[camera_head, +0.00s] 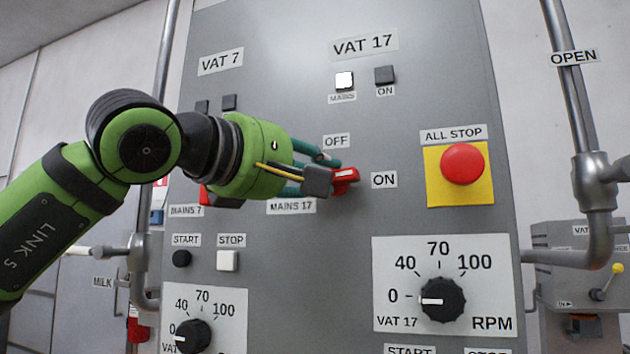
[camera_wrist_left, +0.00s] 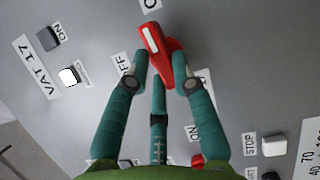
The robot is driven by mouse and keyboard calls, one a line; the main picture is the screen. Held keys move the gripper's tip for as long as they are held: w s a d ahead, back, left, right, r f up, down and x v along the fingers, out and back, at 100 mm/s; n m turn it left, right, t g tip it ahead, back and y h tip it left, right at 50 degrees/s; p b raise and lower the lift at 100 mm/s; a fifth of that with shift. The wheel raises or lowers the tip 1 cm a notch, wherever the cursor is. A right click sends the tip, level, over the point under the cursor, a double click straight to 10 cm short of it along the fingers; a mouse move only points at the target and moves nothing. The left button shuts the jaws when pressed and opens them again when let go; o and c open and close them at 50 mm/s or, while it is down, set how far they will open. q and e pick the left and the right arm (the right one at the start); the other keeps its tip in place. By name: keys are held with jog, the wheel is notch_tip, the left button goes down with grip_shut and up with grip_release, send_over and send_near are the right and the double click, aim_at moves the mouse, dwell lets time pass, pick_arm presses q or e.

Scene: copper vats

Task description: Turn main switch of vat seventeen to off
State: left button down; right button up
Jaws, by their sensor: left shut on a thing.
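The red main switch of vat 17 (camera_head: 347,177) is on the grey panel, between the OFF label above it and the ON label to its right. Its handle points toward ON. My left gripper (camera_head: 329,173) reaches it from the left and is shut on it. In the left wrist view, the teal fingers (camera_wrist_left: 160,78) stand on either side of the red switch (camera_wrist_left: 151,40), whose white mark faces up, away from the palm. The OFF label (camera_wrist_left: 122,64) is partly hidden by a finger. My right gripper is not in view.
The white MAINS lamp (camera_head: 344,81) of vat 17 looks lit. A red ALL STOP button (camera_head: 462,164) on yellow is to the right. The vat 17 RPM knob (camera_head: 442,299) sits below. Another red switch (camera_head: 205,195), by MAINS 7, is mostly behind my gripper. Pipes flank the panel.

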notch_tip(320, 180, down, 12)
jog(key=b, duration=1.1)
pick_arm(q)
jog(key=n+t+y+b, duration=0.1)
jog(key=n+t+b, duration=0.1)
jog(key=n, duration=0.5)
jog(key=f+n+t+y+b, duration=0.1)
jog(key=n+t+y+b, duration=0.1)
jog(key=n, duration=0.5)
jog(key=n+t+y+b, duration=0.1)
jog(key=n+t+b, duration=0.1)
jog(key=n, duration=0.5)
jog(key=shift+s+d+f+t+y, duration=0.2)
jog(key=shift+d+t+y, duration=0.15)
jog(key=shift+t, duration=0.35)
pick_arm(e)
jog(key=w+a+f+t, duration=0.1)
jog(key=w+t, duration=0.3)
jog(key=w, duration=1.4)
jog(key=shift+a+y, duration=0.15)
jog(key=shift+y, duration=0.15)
pick_arm(q)
jog(key=shift+n, duration=0.4)
jog(key=shift+a+r, duration=0.1)
jog(key=c, duration=1.3)
grip_release()
jog(key=shift+o, duration=1.3)
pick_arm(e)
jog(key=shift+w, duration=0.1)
